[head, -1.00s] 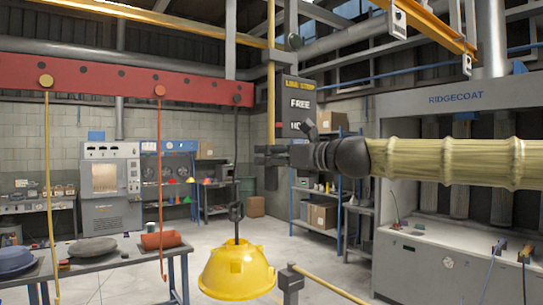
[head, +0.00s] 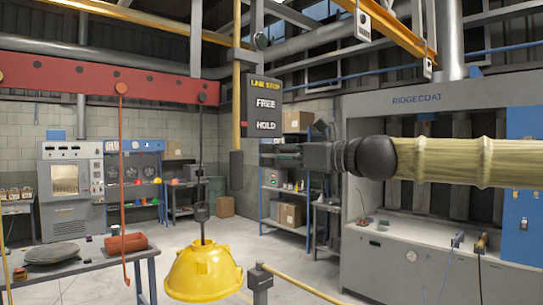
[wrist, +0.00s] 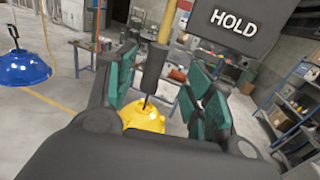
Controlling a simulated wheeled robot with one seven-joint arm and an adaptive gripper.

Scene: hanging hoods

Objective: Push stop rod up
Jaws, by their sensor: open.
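The stop rod (head: 236,95) hangs upright, a yellow bar with a dark grip (head: 236,170) at its lower end. It stands beside the dark LINE STOP sign (head: 264,106), which reads FREE above HOLD. My gripper (head: 282,155) is right of the rod in the head view, at about the height of the grip's top, pointing left. In the wrist view my open gripper (wrist: 160,88) shows teal-padded fingers on both sides, with the rod's dark grip (wrist: 154,66) seen in the gap between them. Nothing is held, and I see no contact. The distance to the rod is unclear.
A yellow hood (head: 203,272) hangs on a dark hook below left. A red beam (head: 100,75) carries the hangers. A blue hood (wrist: 22,68) shows in the wrist view. A grey post with a yellow rail (head: 260,280) stands low in front. A table (head: 80,270) is at left.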

